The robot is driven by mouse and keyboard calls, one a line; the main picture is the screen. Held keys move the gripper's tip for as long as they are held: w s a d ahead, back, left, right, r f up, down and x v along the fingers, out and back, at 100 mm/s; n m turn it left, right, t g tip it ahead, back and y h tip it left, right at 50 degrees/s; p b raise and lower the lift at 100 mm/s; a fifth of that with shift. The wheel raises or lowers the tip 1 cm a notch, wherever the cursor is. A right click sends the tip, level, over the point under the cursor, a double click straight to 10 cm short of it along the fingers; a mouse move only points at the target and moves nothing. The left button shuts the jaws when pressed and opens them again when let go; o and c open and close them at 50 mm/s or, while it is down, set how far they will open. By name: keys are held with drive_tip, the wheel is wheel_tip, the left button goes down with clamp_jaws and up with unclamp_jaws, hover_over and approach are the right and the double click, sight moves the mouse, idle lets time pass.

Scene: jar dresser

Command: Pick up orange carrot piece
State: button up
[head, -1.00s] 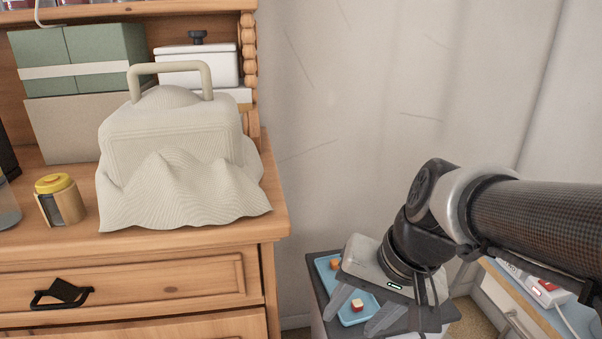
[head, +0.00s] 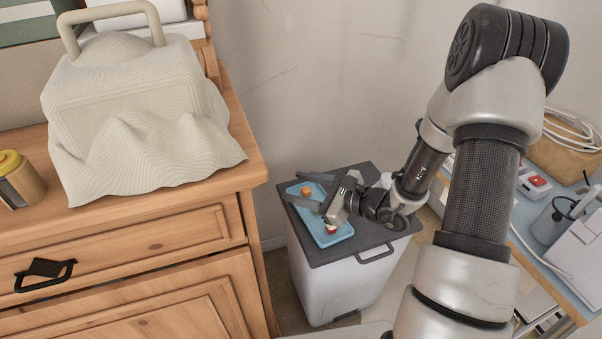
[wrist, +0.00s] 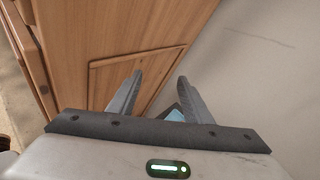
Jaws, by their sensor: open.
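The orange carrot piece (head: 306,190) lies on a light blue tray (head: 322,240) in the head view, near the tray's far left end. My gripper (head: 294,187) is open with nothing between its fingers. Its fingers point left toward the dresser and, in the head view, appear on either side of the carrot piece; their height above the tray is hard to tell. In the wrist view the open fingers (wrist: 160,76) face the dresser's side, and a bit of the blue tray (wrist: 175,115) shows between them. The carrot piece does not show there.
A red and white piece (head: 331,230) lies at the tray's near end, partly under my gripper. The tray sits on a grey-topped white bin (head: 330,280). A wooden dresser (head: 215,235) stands close at left, a wall behind, and a cluttered blue table (head: 565,265) at right.

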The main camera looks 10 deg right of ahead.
drive_tip(key=w+d+f+m+t+h, duration=0.2)
drive_tip(key=d+f+m+h, duration=0.2)
drive_tip(key=d+f+m, duration=0.25)
drive_tip(key=m+t+h+p, duration=0.1)
drive_tip(key=m+h, duration=0.1)
drive_tip(key=m, duration=0.1)
approach(308, 191)
drive_tip(key=b+x, duration=0.1)
drive_tip(key=x, duration=0.1)
drive_tip(key=b+x, duration=0.1)
drive_tip(key=x, duration=0.1)
drive_tip(key=shift+w+d+r, duration=0.15)
drive_tip(key=shift+w+r, duration=0.05)
drive_tip(key=shift+w+f, duration=0.2)
drive_tip(key=shift+w, duration=0.35)
drive_tip(key=w+a+f, duration=0.1)
drive_tip(key=w+a+f+b, duration=0.1)
drive_tip(key=w, duration=0.1)
drive_tip(key=shift+w+f, duration=0.1)
drive_tip(key=shift+f, duration=0.05)
drive_tip(key=shift+w+a+f+b, duration=0.15)
drive_tip(key=shift+w+b, duration=0.2)
drive_tip(key=shift+w, duration=0.2)
drive_tip(key=c, duration=1.1)
